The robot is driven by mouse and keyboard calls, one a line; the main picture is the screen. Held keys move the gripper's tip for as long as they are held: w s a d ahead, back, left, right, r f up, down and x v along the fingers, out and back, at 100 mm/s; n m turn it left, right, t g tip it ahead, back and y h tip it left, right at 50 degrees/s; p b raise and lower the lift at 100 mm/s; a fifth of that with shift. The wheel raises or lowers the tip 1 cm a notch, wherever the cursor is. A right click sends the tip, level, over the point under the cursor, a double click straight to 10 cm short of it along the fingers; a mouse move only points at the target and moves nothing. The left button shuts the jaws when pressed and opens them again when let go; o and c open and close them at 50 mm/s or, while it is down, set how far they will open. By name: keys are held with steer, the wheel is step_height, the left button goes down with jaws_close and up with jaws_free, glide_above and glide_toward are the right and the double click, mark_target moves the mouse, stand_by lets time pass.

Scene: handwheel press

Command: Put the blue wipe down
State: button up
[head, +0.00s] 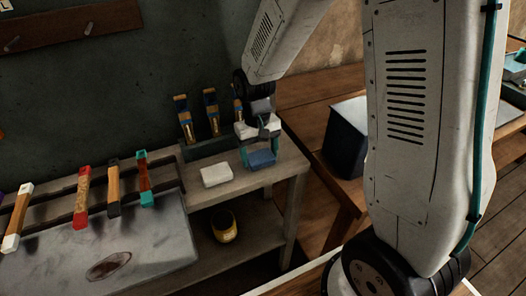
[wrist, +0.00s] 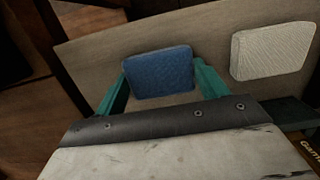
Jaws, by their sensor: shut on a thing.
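The blue wipe (head: 262,159) is a small blue block-like pad at the right end of the wooden bench. My gripper (head: 260,152) has teal fingers and is shut on it. In the wrist view the blue wipe (wrist: 160,72) sits between the two teal fingers of my gripper (wrist: 163,85), with the bench top (wrist: 215,38) behind it. The wipe is at or just above the bench top; I cannot tell whether it touches.
A white wipe (head: 216,175) lies on the bench to the left. A rack (head: 208,148) with several upright tools stands behind. Several handled tools (head: 82,197) hang over a metal tray at left. A yellow cup-like item (head: 223,226) is on the lower shelf. A dark bin (head: 346,135) stands right.

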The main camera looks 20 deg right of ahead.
mark_target(258, 152)
steer(key=shift+f, duration=0.1)
steer(key=o, duration=0.9)
steer(key=shift+d, duration=0.1)
step_height(258, 152, up, 12)
steer(key=w, duration=0.1)
steer(key=s+d+r+t, duration=0.1)
steer(key=s+r, duration=0.2)
steer(key=s, duration=0.4)
steer(key=s+d+r, duration=0.1)
steer(key=s+r, duration=0.2)
steer(key=s, duration=0.5)
steer(key=s+d+r+t, duration=0.1)
steer(key=s+d+r, duration=0.1)
steer(key=s, duration=0.6)
steer(key=shift+s+r+t, duration=0.15)
steer(key=shift+r+t, duration=0.15)
steer(key=shift+r, duration=0.4)
steer(key=shift+o, duration=0.4)
